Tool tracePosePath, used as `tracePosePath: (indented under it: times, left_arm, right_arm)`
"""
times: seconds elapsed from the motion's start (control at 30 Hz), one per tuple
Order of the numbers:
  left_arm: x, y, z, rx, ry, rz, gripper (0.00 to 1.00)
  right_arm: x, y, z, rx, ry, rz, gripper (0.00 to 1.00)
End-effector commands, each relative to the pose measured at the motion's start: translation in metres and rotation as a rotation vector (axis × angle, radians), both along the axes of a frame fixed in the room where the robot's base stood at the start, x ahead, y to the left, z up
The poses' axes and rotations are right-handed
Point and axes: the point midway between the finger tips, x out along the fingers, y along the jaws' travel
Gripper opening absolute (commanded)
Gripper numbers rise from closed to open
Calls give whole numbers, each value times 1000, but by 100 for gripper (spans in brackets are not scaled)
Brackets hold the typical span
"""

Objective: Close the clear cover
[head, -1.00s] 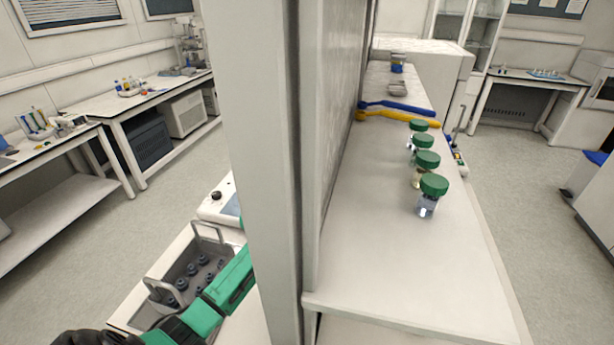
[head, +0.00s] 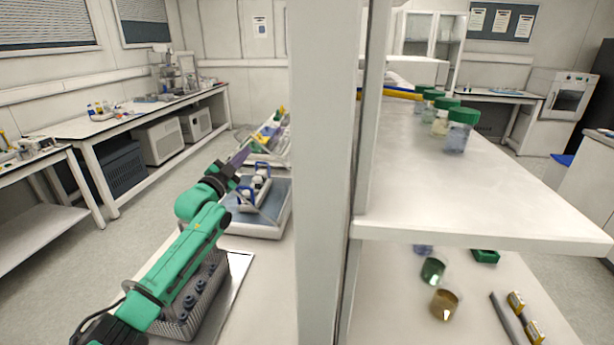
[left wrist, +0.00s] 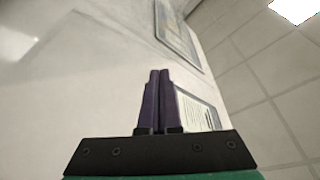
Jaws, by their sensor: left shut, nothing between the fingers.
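My left gripper (head: 239,157) has purple fingers and is raised above the left bench, over the far side of a grey tray device with blue handles (head: 262,180). Its fingers are shut and empty. In the left wrist view the two fingertips (left wrist: 159,74) lie side by side against a pale wall background. I cannot make out the clear cover for certain in either view. My right gripper is not in view.
A tall white post (head: 325,170) divides the head view. A grey basket (head: 205,290) with dark-topped items stands under my left arm. Right of the post, a white shelf (head: 450,200) holds several green-capped jars. Coloured items lie at the bench's far end.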

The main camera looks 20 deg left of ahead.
Motion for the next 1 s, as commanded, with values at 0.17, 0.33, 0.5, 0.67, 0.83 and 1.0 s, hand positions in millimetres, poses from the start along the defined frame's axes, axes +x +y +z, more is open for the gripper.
tracePosePath:
  times: [0.17, 0.33, 0.5, 0.67, 0.83, 1.0]
  left_arm:
    - [-6, 22, -12, 2, 0, 2, 0]
    - [-8, 31, -14, 1, 1, 1, 0]
    - [-9, 34, -13, -1, 0, 0, 0]
    - [-9, 33, -13, -1, 0, 0, 0]
    - [-9, 33, -13, -1, 0, 0, 0]
    - [-8, 32, -17, 0, 1, -2, 0]
  right_arm:
    - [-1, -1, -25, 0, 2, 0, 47]
    - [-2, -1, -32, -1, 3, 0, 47]
    - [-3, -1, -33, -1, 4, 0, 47]
    - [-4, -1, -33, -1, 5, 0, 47]
    - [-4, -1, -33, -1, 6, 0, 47]
    - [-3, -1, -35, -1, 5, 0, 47]
